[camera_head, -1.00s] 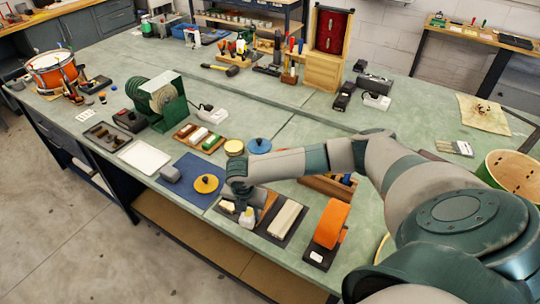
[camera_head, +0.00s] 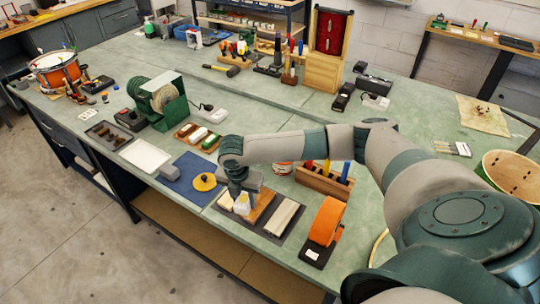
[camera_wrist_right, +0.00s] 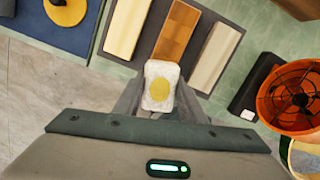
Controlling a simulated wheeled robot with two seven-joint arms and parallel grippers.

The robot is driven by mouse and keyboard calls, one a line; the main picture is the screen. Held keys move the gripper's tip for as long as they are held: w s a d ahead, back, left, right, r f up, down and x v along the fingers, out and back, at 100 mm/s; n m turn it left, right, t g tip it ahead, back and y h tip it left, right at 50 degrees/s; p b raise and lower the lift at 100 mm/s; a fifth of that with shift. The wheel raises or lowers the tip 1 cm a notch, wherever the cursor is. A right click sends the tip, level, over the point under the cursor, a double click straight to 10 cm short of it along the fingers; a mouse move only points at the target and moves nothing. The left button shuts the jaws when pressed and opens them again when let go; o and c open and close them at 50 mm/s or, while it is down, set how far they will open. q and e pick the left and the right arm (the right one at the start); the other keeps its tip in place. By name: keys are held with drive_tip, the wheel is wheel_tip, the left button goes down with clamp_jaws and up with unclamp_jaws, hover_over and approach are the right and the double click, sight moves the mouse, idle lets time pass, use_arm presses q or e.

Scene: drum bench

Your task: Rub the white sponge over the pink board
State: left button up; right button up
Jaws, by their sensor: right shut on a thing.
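The white sponge (camera_wrist_right: 160,80), a small block with a yellow round patch, sits between the fingers of my right gripper (camera_wrist_right: 155,108). In the head view the sponge (camera_head: 242,203) hangs below my right gripper (camera_head: 243,190), over the board area. Three boards lie side by side on a dark mat: a cream one (camera_wrist_right: 128,25), an orange-brown one (camera_wrist_right: 177,32) and a pale greyish one (camera_wrist_right: 215,60). None looks plainly pink. The sponge overlaps the near end of the orange-brown board in the wrist view; I cannot tell whether they touch. My left gripper is not in view.
An orange wheel-like tool (camera_head: 326,222) stands right of the dark mat (camera_head: 298,222). A blue mat (camera_head: 188,193) with a yellow disc (camera_head: 205,183) lies to the left. A wooden tool caddy (camera_head: 324,184) stands behind. The bench's front edge is close.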

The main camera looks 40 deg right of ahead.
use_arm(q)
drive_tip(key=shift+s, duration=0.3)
use_arm(e)
drive_tip(key=shift+s+r, duration=0.1)
drive_tip(key=shift+r, duration=0.55)
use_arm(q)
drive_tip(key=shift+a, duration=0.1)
